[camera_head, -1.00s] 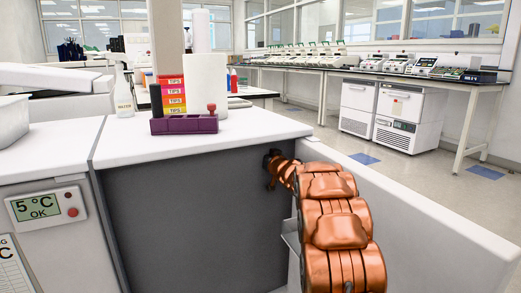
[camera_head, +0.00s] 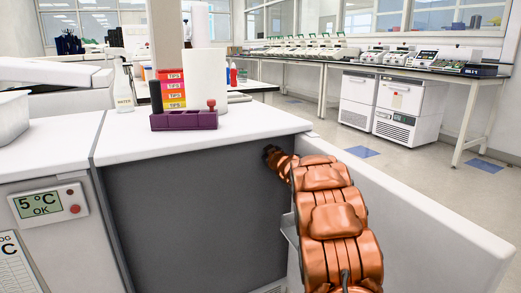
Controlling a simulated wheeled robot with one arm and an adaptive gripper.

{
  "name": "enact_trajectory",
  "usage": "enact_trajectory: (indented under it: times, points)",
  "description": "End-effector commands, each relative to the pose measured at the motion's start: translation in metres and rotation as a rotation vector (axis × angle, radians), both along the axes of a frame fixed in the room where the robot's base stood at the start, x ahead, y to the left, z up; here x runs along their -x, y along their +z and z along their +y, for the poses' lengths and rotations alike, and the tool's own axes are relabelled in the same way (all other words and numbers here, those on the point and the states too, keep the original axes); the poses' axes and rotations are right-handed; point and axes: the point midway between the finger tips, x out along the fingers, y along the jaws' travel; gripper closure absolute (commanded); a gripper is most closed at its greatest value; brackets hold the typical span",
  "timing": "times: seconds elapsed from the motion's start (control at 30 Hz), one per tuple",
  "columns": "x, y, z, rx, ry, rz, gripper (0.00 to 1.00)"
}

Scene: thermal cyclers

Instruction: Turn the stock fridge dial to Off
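No dial can be made out for certain. A grey-white unit at the left carries a small display (camera_head: 41,204) reading 5 °C OK, with a round red knob or button (camera_head: 75,208) beside it. My orange arm reaches forward from the lower right. My gripper (camera_head: 270,152) is at its far end, dark and small, by the upper right part of the dark grey panel (camera_head: 190,215) under the white worktop. Its fingers are mostly hidden, so I cannot tell whether it is open, or whether it touches anything.
The white worktop (camera_head: 240,130) bears a purple rack (camera_head: 184,121), a paper roll (camera_head: 205,85), tip boxes (camera_head: 172,90) and a spray bottle (camera_head: 124,90). A white wall-like panel (camera_head: 430,215) lies right of my arm. White under-bench units (camera_head: 408,110) stand far right, past open floor.

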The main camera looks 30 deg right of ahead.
Motion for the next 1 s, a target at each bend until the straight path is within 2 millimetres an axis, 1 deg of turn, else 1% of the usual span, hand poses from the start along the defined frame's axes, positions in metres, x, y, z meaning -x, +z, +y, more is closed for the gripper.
enact_trajectory:
  times: [0.4, 0.43, 0.6, 0.67, 1.0]
  points:
    - [-0.0001, 0.0008, 0.0000, 0.007, 0.000, 0.000, 0.98]
    - [0.0000, 0.0008, 0.0000, 0.007, 0.000, 0.000, 0.63]
    - [0.0000, 0.0005, -0.0001, 0.006, 0.000, 0.001, 0.45]
    - [0.0000, 0.0005, -0.0001, 0.006, 0.000, 0.001, 0.39]
    - [0.0011, 0.0001, -0.0003, 0.006, 0.000, 0.001, 0.38]
